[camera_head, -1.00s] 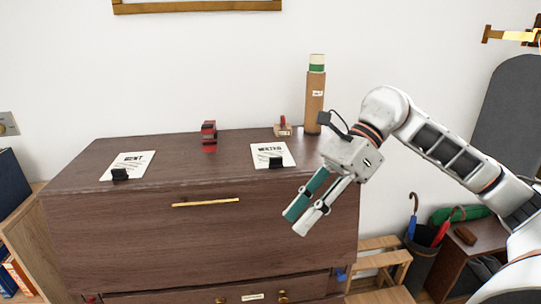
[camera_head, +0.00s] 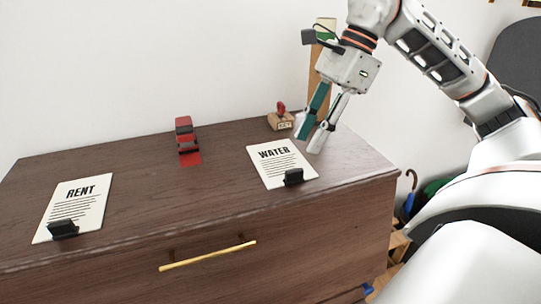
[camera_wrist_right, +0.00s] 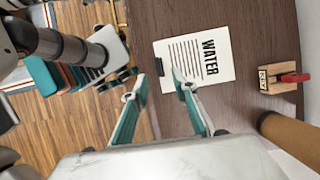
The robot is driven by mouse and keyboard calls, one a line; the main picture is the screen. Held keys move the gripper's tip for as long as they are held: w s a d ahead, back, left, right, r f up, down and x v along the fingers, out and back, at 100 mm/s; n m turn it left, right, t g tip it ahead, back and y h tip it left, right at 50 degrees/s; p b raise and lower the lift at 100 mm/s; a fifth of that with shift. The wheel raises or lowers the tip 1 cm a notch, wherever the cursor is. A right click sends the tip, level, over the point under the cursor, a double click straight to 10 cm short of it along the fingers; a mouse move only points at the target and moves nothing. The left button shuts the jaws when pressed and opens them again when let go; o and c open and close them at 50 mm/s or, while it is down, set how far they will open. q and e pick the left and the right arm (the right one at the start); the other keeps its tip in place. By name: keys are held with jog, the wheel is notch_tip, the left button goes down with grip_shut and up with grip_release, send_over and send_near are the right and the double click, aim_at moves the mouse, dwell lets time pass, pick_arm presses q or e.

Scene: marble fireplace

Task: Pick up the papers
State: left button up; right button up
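A white paper headed RENT (camera_head: 80,206) lies on the left of the dark wooden cabinet top, a black clip (camera_head: 63,229) at its front edge. A second paper headed WATER (camera_head: 272,167) lies further right, with a black clip (camera_head: 293,177) at its front edge; this paper also shows in the right wrist view (camera_wrist_right: 190,55). My right gripper (camera_head: 308,142) is open and empty, just beyond the WATER paper's right side in the head view. Its spread fingers also show in the right wrist view (camera_wrist_right: 160,78). Part of my left arm shows there, its fingers unclear.
The cabinet top (camera_head: 220,190) is clear between the papers. A red stapler-like object (camera_head: 186,140) stands behind them. A wooden stamp with a red handle (camera_head: 280,118) and a tall cardboard tube (camera_head: 318,85) stand near the right gripper. A brass handle (camera_head: 208,257) is on the front.

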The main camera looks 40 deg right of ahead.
aim_at(295, 171)
jog(key=x, duration=0.2)
jog(key=b+x, duration=0.1)
jog(key=shift+s, duration=0.3)
jog(key=x, duration=0.3)
jog(key=shift+f+b, duration=0.2)
jog(key=shift+b, duration=0.2)
jog(key=shift+w+a+f, duration=0.15)
jog(key=shift+a+f, duration=0.1)
jog(key=shift+f, duration=0.3)
pick_arm(q)
jog(key=shift+s+f, duration=0.2)
jog(key=shift+f, duration=0.4)
jog(key=shift+s+f, duration=0.15)
jog(key=shift+f, duration=0.45)
pick_arm(e)
grip_shut()
